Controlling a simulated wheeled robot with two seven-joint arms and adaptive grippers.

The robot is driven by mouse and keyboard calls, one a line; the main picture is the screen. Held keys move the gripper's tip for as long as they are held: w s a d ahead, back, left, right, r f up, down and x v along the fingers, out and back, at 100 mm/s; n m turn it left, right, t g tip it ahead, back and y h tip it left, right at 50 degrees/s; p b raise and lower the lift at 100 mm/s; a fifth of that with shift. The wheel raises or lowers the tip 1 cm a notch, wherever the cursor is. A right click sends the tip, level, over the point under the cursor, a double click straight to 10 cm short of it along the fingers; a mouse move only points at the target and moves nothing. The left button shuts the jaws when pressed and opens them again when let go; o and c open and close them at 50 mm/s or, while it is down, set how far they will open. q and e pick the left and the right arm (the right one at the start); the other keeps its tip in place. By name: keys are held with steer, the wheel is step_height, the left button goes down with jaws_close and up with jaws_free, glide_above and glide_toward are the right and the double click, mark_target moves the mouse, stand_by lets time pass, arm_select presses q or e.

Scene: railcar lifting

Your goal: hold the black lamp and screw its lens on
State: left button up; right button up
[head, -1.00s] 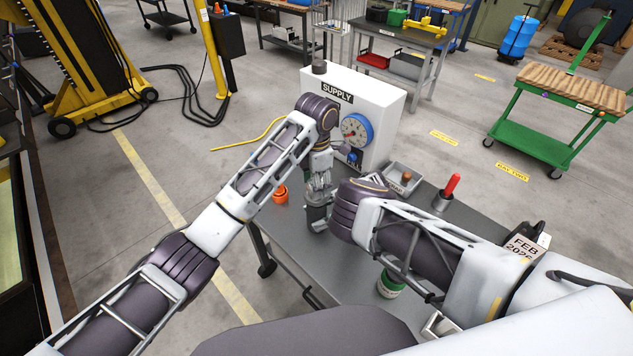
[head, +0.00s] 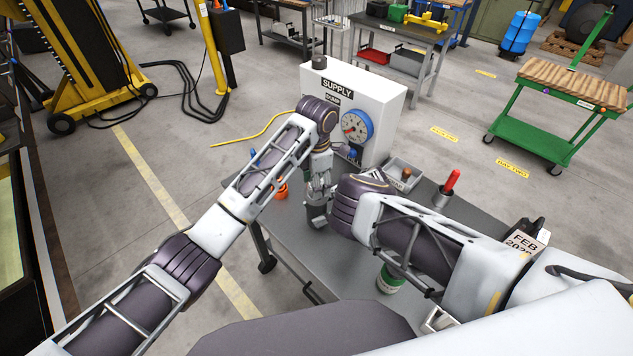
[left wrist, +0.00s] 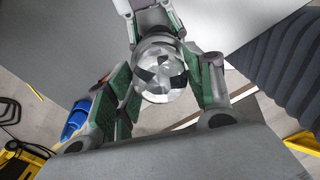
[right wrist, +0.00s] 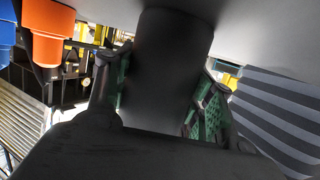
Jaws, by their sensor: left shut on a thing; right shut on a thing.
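The black lamp (head: 316,213) stands upright above the grey bench, below my left gripper. In the right wrist view the lamp is a dark cylinder (right wrist: 168,65) between the green-padded fingers of my right gripper (right wrist: 160,95), which is shut on it. The clear round lens (left wrist: 161,70) shows in the left wrist view between the green-padded fingers of my left gripper (left wrist: 165,85), which is shut on it. My left gripper (head: 320,185) points down over the lamp. The join between lens and lamp is hidden, so I cannot tell how they meet.
A white supply box (head: 378,105) with a dial stands behind the grippers. An orange cup (head: 281,190) is on the bench (head: 330,262) at left. A grey tray (head: 402,172), a red-handled tool (head: 452,182) in a holder and a green container (head: 390,279) are at right.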

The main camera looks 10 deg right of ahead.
arm_select(q)
steer(key=shift+f, duration=0.55)
stand_by(0.6)
